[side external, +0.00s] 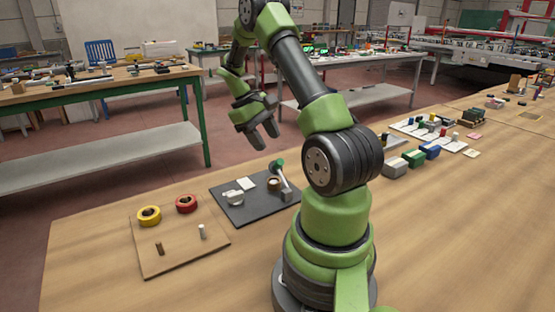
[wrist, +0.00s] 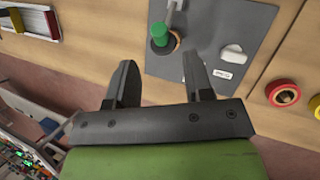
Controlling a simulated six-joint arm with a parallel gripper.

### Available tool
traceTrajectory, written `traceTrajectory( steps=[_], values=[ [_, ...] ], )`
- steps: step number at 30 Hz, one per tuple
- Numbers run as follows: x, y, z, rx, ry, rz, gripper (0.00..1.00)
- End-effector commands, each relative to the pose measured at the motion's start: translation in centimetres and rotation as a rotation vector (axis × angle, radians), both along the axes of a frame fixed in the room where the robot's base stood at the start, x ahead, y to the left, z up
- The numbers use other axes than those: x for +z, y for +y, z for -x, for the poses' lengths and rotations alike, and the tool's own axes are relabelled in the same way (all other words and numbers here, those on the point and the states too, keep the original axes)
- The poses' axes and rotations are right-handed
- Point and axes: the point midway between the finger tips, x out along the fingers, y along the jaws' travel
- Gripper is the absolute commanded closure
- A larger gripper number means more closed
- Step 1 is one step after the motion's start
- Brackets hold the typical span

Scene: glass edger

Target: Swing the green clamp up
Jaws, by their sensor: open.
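The clamp has a green end (side external: 279,164) on a pale grey lever (side external: 284,179), standing on a dark plate (side external: 250,211) on the wooden bench. In the wrist view, the green end (wrist: 160,34) shows beyond the fingertips, in front of a brown ring, with its grey lever running to the top edge. My gripper (side external: 265,138) is open and empty, above and behind the plate in the side view. In the wrist view, my gripper (wrist: 160,76) has its fingers spread, apart from the clamp. The lever's hinge is hard to make out.
A white fitting (side external: 234,197) and a pale label (side external: 246,184) lie on the plate. A wooden board (side external: 180,250) at the left holds a yellow ring (side external: 149,215), a red ring (side external: 186,203) and small pegs. Coloured blocks (side external: 413,157) stand to the right.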

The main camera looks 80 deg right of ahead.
Motion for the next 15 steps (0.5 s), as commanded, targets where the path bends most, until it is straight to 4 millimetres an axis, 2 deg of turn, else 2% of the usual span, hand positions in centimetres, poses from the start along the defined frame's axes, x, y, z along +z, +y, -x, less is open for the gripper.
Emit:
traceTrajectory(
  steps=[3, 7, 15],
  values=[
    [-2.2, 0.0, 1.2, -0.001, 0.003, -0.005, 0.53],
    [-4.2, 0.0, 2.2, -0.002, 0.001, -0.005, 0.53],
    [-6.2, -0.1, 3.0, -0.001, -0.002, -0.001, 0.53]
  ],
)
